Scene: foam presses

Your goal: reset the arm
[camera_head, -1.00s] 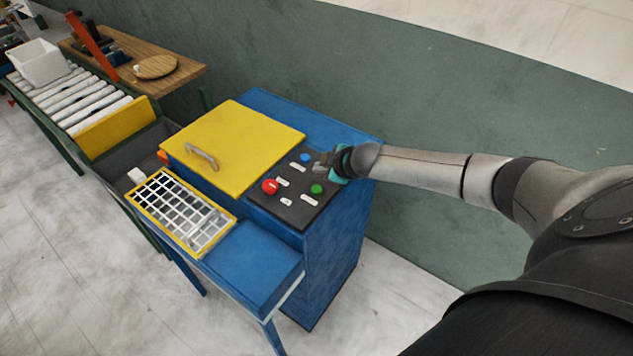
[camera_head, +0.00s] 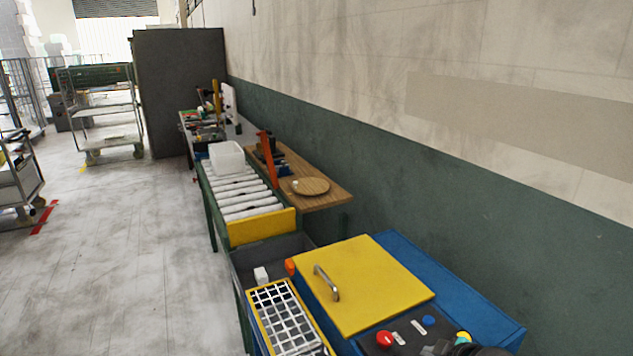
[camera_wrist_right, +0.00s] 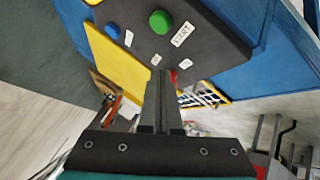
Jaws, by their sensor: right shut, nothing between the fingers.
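My right gripper (camera_wrist_right: 162,75) is shut and empty in the wrist view, its two fingers pressed together over the dark control panel (camera_wrist_right: 200,60). In that view the green START button (camera_wrist_right: 160,21) and the blue button (camera_wrist_right: 113,30) lie beyond the fingertips, and a red button is mostly hidden behind them. In the head view my right gripper (camera_head: 440,349) shows only at the bottom edge, by the panel's near right part. The red button (camera_head: 384,339) and blue button (camera_head: 428,320) are visible there. My left gripper is in neither view.
The blue press (camera_head: 450,285) has a yellow lid (camera_head: 365,285) with a metal handle, lying closed. A white grid tray (camera_head: 285,315) is beside it. A roller conveyor (camera_head: 243,195) and a wooden table (camera_head: 325,195) stand beyond. Open floor (camera_head: 140,260) is at left.

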